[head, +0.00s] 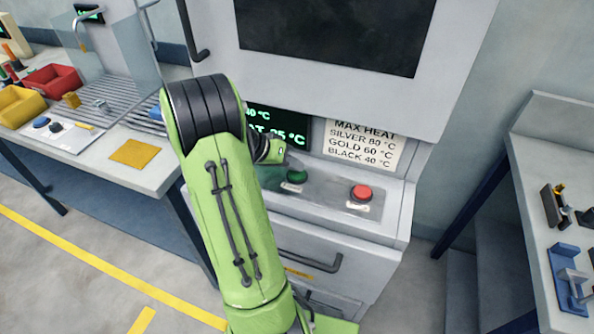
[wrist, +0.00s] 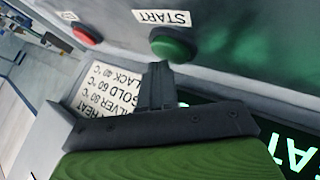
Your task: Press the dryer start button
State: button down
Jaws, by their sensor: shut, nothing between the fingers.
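The green start button (head: 297,175) stands on the sloped front panel of the grey dryer (head: 335,228). In the wrist view the same green button (wrist: 173,44) is next to an upside-down START label (wrist: 162,17). My gripper (wrist: 157,72) is shut and empty, and its fingertips appear just below the green button in the picture. I cannot tell whether they touch it. In the head view my arm hides most of the gripper, and the fingertips are not clear.
A red button (head: 361,192) sits right of the green one. Above are a heat-limit sign (head: 362,143) and a lit display (head: 282,122). A drawer handle (head: 312,262) juts out below. A bench with bins (head: 52,80) is at left, another table (head: 535,190) at right.

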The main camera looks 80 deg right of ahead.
aim_at(293, 173)
jog(key=shift+r, duration=0.55)
notch_tip(293, 173, up, 5)
jog(key=p, duration=0.4)
jog(key=shift+r+p, duration=0.1)
jog(key=shift+p, duration=0.2)
dwell(0.5)
